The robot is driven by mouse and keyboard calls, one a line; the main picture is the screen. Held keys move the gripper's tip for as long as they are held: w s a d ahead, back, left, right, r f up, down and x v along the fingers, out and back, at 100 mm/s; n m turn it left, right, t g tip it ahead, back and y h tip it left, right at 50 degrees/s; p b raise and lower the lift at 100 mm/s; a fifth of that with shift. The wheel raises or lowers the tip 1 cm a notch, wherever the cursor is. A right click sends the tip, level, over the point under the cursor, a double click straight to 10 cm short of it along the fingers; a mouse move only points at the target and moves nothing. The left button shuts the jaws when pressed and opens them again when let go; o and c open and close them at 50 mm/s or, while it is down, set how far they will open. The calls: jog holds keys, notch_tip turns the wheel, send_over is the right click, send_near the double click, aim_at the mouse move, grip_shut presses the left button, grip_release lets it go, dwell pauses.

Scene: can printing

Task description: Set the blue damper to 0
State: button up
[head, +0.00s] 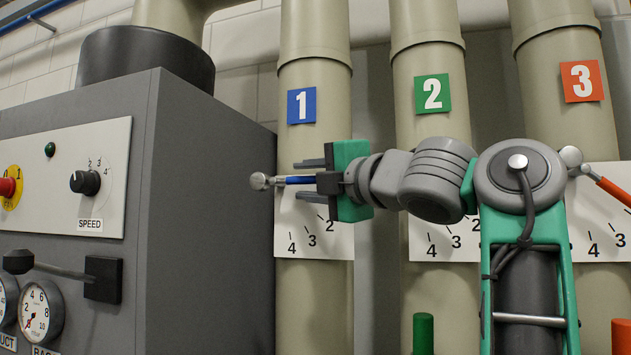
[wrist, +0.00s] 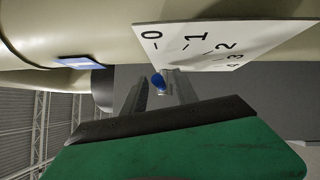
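The blue damper lever (head: 300,180) is on pipe 1, under the blue "1" label (head: 301,105). It points right from its silver pivot (head: 260,181) and lies about level. My gripper (head: 309,178) is open around the handle, one finger above and one below, with gaps visible. In the wrist view the blue handle (wrist: 158,82) shows between the fingers of my gripper (wrist: 157,92). The white scale plate (head: 315,246) shows 2, 3 and 4 in the head view; its upper part is hidden. In the wrist view the handle appears near the 0 mark of the plate (wrist: 225,45).
The grey machine cabinet (head: 210,210) stands close to the left of the gripper, with a speed dial (head: 85,182) and a black-knobbed lever (head: 55,268). Pipe 2 (head: 430,65) and pipe 3 (head: 560,60) stand to the right. The red damper lever (head: 612,190) is near my arm.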

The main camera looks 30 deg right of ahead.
jog(key=s, duration=0.7)
jog(key=shift+d+f+b, duration=0.35)
jog(key=shift+d, duration=0.05)
jog(key=shift+d, duration=0.1)
